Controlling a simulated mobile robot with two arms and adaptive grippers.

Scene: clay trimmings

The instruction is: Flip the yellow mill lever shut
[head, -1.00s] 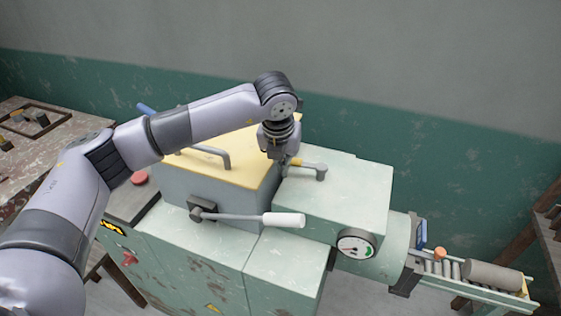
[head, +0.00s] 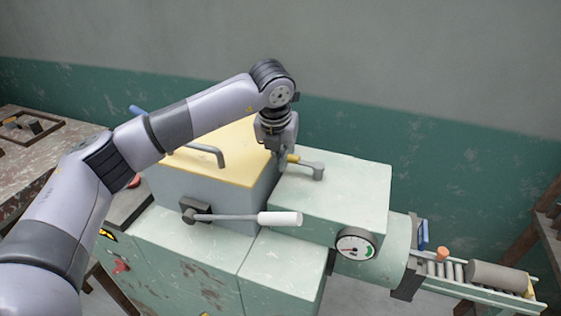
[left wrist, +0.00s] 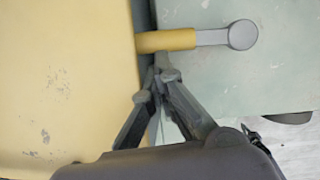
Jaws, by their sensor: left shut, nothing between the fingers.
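The yellow mill lever (head: 293,158) lies on top of the pale green machine housing, beside the yellow-topped box. In the left wrist view its yellow grip (left wrist: 167,41) points left, and its grey arm runs right to a round pivot (left wrist: 242,35). The end of the grip reaches the edge of the yellow top. My left gripper (head: 281,167) points down at the seam between box and housing, close to the grip. In the left wrist view the gripper (left wrist: 160,77) is shut and empty, just below the grip; I cannot tell if they touch. My right gripper is out of view.
The yellow-topped box (head: 235,165) carries a grey handle (head: 207,152). A white-gripped lever (head: 280,218) sticks out from its front. A gauge (head: 355,244) is on the housing's end. A roller conveyor with a grey cylinder (head: 497,277) stands at right.

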